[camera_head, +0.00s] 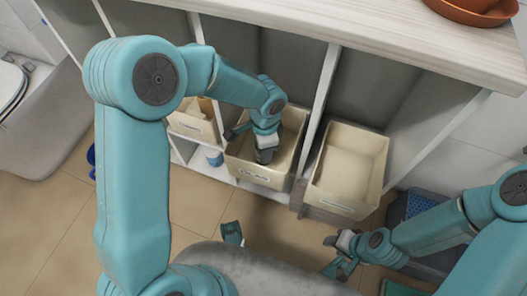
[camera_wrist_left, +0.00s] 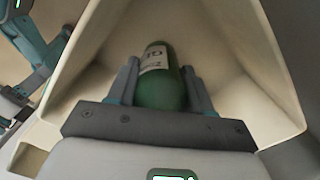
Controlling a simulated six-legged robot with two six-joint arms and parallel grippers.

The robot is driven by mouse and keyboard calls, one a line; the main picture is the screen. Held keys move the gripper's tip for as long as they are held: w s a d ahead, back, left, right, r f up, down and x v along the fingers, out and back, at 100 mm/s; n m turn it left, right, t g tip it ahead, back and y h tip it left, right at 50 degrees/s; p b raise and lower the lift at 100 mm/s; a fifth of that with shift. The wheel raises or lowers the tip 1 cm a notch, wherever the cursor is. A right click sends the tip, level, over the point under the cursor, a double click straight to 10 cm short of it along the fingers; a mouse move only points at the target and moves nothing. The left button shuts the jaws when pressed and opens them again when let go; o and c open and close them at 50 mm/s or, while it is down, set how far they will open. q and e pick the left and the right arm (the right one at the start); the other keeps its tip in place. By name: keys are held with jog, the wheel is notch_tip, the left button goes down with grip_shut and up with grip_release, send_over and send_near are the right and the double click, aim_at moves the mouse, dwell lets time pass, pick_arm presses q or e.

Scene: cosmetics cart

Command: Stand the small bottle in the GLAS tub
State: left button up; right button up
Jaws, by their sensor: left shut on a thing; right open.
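The small bottle (camera_wrist_left: 158,85) is green with a white label. In the left wrist view it sits between the two fingers of my left gripper (camera_wrist_left: 160,78), which is shut on it. Pale tub walls surround it; whether the bottle touches the tub floor cannot be told. In the head view my left gripper (camera_head: 265,155) reaches down into the middle cream tub (camera_head: 240,172), and the bottle is hidden there. The front labels of the tubs are too small to read, so which is GLAS cannot be told. My right gripper (camera_head: 338,254) is open and empty, low at the right.
An empty cream tub (camera_head: 346,172) stands to the right, behind a white divider (camera_head: 317,105). A smaller tub (camera_head: 190,124) with contents is at the left. A blue crate (camera_head: 420,204) is at the right.

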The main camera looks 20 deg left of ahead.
pick_arm(q)
jog(key=shift+f, duration=0.8)
pick_arm(e)
jog(key=shift+w+d+f, duration=0.1)
jog(key=shift+w+f, duration=0.1)
jog(key=shift+f, duration=0.2)
pick_arm(q)
jog(key=shift+f, duration=0.15)
jog(key=o, duration=1.1)
pick_arm(e)
jog(key=shift+f, duration=0.1)
pick_arm(q)
notch_tip(320, 180, up, 7)
jog(key=p, duration=0.3)
jog(key=shift+w, duration=0.1)
jog(key=shift+d+r+p, duration=0.1)
jog(key=shift+r+p, duration=0.2)
jog(key=shift+r, duration=0.15)
pick_arm(e)
jog(key=r, duration=0.2)
jog(key=s+r, duration=0.1)
jog(key=shift+s+a+r, duration=0.1)
jog(key=shift+a+r, duration=0.15)
jog(key=shift+a, duration=0.1)
